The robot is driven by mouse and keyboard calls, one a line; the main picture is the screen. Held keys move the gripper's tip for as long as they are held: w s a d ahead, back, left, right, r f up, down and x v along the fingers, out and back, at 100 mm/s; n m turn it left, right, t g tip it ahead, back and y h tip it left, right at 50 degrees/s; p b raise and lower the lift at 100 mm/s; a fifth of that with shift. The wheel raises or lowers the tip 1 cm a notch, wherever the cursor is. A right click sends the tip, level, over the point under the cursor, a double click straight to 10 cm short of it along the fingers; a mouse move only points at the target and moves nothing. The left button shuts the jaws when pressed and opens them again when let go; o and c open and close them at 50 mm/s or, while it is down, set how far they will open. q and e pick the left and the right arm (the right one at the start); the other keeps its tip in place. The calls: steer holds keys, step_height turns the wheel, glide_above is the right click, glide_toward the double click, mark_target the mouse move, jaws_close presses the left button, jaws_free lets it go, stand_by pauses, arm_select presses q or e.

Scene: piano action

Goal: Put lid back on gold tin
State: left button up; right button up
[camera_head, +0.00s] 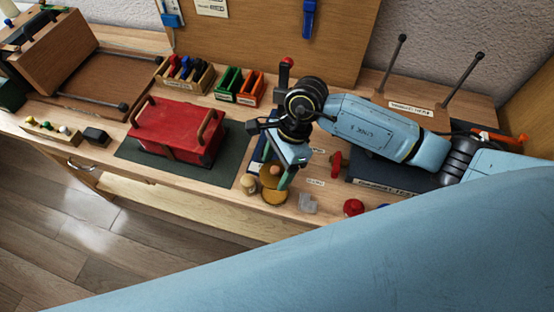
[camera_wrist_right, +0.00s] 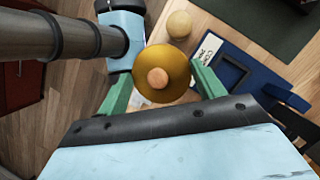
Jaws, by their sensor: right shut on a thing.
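My right gripper (camera_head: 278,176) has green fingers on either side of a gold lid (camera_head: 270,181) with a tan knob. In the right wrist view the lid (camera_wrist_right: 150,65) sits between the fingertips (camera_wrist_right: 163,86), gripped across its rim, its knob (camera_wrist_right: 157,78) facing the camera. In the head view a gold round tin (camera_head: 275,197) shows just below the lid near the bench's front edge. Whether lid and tin touch is unclear. The lid hides the tin in the wrist view. My left gripper is not seen.
A pale round knob-like piece (camera_head: 249,183) stands close left of the tin. A red box (camera_head: 178,132) lies on a dark green mat. A clear block (camera_head: 308,203) and a red round piece (camera_head: 353,207) are to the right.

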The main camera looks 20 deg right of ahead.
mark_target(279, 175)
steer(key=shift+s+a+f+m+t, duration=0.2)
steer(key=shift+s+f+m+t, duration=0.3)
steer(key=shift+m, duration=0.3)
steer(key=shift+s+f+b, duration=0.1)
steer(key=shift+f+b, duration=0.6)
steer(key=shift+f, duration=0.55)
step_height(279, 175, down, 4)
steer(key=b, duration=0.3)
steer(key=shift+r, duration=0.15)
steer(key=shift+r, duration=0.1)
steer(key=shift+f+b, duration=0.2)
steer(key=shift+b, duration=0.35)
stand_by(0.6)
steer(key=o, duration=1.2)
